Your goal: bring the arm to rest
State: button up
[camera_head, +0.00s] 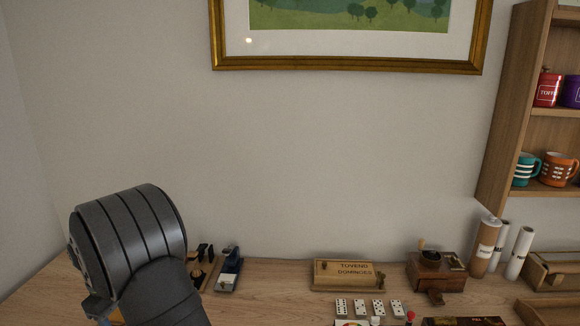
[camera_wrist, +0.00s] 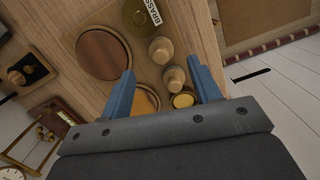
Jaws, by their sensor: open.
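My gripper shows in the wrist view (camera_wrist: 165,88) with its two blue fingers spread apart and nothing held between them. Beyond and below the fingers lie round wooden pieces and small knobbed weights (camera_wrist: 172,75) on a wooden surface; the gap between fingers and pieces cannot be judged exactly.
A wooden desk (camera_head: 270,300) holds a dominoes box (camera_head: 348,274), several domino tiles (camera_head: 368,307), a coffee grinder (camera_head: 436,272) and cardboard tubes (camera_head: 486,247). A blue tape dispenser (camera_head: 230,270) stands close beside my arm. Wall shelves (camera_head: 512,130) with mugs are at right.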

notch_tip(320, 180, up, 6)
jog(key=f, duration=1.2)
jog(key=shift+d+f, duration=0.2)
jog(key=shift+d, duration=0.2)
notch_tip(320, 180, up, 4)
jog(key=w+d+r, duration=0.4)
jog(key=d+r, duration=0.3)
jog(key=d, duration=0.4)
jog(key=w+d+f+m, duration=0.3)
jog(key=w+d+m, duration=0.1)
jog(key=d, duration=0.7)
jog(key=w+d+f+m+y, duration=0.1)
jog(key=w+d+f+m, duration=0.2)
jog(key=d+m, duration=0.3)
jog(key=w+d+f+m+g, duration=0.1)
jog(key=w+d+f+m, duration=0.2)
jog(key=d, duration=1.3)
jog(key=shift+w+d+m, duration=0.1)
jog(key=shift+w+m, duration=0.85)
jog(key=shift+m, duration=0.55)
jog(key=shift+w+a+r+m, duration=0.1)
jog(key=shift+w+a+m, duration=0.05)
jog(key=shift+a, duration=0.35)
jog(key=shift+w+a+r+m, duration=0.1)
jog(key=shift+w+a+m, duration=0.05)
jog(key=shift+a, duration=0.3)
jog(key=shift+w+a, duration=0.15)
jog(key=shift+a, duration=0.15)
